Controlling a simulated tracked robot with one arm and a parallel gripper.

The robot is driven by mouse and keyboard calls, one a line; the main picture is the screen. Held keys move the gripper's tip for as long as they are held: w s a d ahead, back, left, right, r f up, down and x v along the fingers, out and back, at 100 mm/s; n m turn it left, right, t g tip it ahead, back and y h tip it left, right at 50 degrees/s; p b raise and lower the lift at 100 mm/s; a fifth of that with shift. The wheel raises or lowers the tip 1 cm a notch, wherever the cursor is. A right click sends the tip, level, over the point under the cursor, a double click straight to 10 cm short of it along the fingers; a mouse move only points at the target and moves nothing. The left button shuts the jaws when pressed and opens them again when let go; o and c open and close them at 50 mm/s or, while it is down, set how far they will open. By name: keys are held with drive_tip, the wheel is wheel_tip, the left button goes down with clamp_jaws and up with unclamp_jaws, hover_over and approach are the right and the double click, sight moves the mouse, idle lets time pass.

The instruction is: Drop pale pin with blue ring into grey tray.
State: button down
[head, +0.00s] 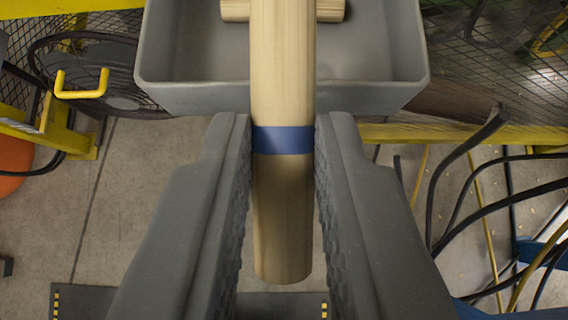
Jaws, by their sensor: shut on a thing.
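The pale wooden pin with a blue ring (283,205) is held between the two fingers of my gripper (283,139). The fingers close on it at about the blue ring, and its near end hangs free between them. Its far part runs up past the top edge of the view, in front of the grey tray (200,99). The tray stands at the top middle, and its near wall and part of its floor show. Another pale wooden piece (329,10) lies crosswise in the tray, partly hidden behind the held pin.
A dark round fan-like grille (85,62) and a yellow handle (82,91) are at the upper left. Black and yellow cables (470,200) hang at the right. A yellow rail (470,133) runs beside the tray. The concrete floor (150,165) shows at left.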

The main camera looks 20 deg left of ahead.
drive_tip(key=shift+w+a+f+p, duration=0.25)
drive_tip(key=shift+w+a, duration=0.2)
drive_tip(key=shift+w, duration=0.8)
drive_tip(key=shift+w+a+f+p, duration=0.15)
drive_tip(key=shift+w+a+f, duration=0.25)
drive_tip(key=shift+w, duration=0.9)
drive_tip(key=shift+w+a+f+p, duration=0.25)
drive_tip(key=shift+w+a, duration=0.2)
drive_tip(key=shift+w, duration=0.8)
unclamp_jaws()
drive_tip(key=p+v, duration=0.3)
drive_tip(key=v, duration=0.9)
drive_tip(key=shift+s+d+r, duration=0.15)
drive_tip(key=shift+s+r, duration=0.05)
drive_tip(key=shift+r, duration=0.1)
drive_tip(key=shift+s+d+r, duration=0.1)
drive_tip(key=shift+s+r, duration=0.1)
drive_tip(key=shift+s, duration=0.25)
drive_tip(key=shift+r, duration=0.1)
